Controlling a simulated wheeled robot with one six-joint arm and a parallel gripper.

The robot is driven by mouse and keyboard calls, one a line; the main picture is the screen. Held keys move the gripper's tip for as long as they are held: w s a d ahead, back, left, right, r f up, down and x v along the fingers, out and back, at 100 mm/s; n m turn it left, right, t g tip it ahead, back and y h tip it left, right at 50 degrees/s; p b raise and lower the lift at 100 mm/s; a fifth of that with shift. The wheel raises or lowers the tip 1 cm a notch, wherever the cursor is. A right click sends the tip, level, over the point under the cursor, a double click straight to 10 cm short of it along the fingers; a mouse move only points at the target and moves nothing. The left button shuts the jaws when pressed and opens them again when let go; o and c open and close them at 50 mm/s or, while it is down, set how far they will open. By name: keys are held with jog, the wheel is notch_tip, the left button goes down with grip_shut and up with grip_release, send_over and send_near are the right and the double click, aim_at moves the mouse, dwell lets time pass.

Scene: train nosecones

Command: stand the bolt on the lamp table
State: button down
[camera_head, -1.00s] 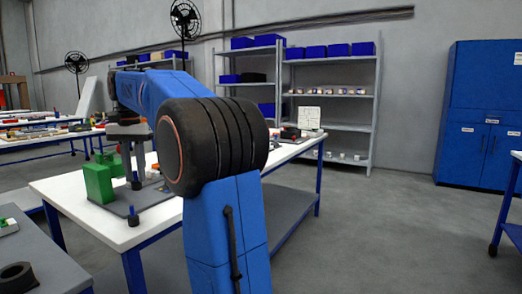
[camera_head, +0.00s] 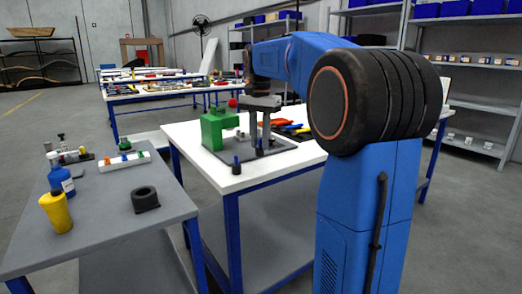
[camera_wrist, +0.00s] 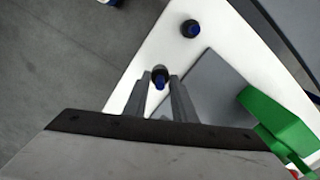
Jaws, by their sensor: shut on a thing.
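My gripper (camera_head: 260,138) points down over the white table (camera_head: 288,163). It is shut on a dark bolt with a blue end (camera_head: 260,150), which also shows between the fingertips in the wrist view (camera_wrist: 160,78). The held bolt looks upright, near the edge of a grey plate (camera_wrist: 207,85). I cannot tell whether its lower end touches anything. A second dark bolt with a blue top (camera_head: 236,165) stands on the white table's near corner, and it shows in the wrist view (camera_wrist: 190,29). I cannot make out a lamp on any table.
A green block-like fixture (camera_head: 214,131) stands on the white table beside my gripper. Open floor lies beyond.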

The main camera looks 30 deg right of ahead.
aim_at(260, 147)
jog(key=shift+f, duration=1.9)
jog(key=shift+f, duration=0.1)
jog(key=c, duration=1.5)
grip_release()
jog(key=shift+o, duration=0.2)
notch_tip(260, 147, up, 12)
jog(key=shift+r, duration=0.15)
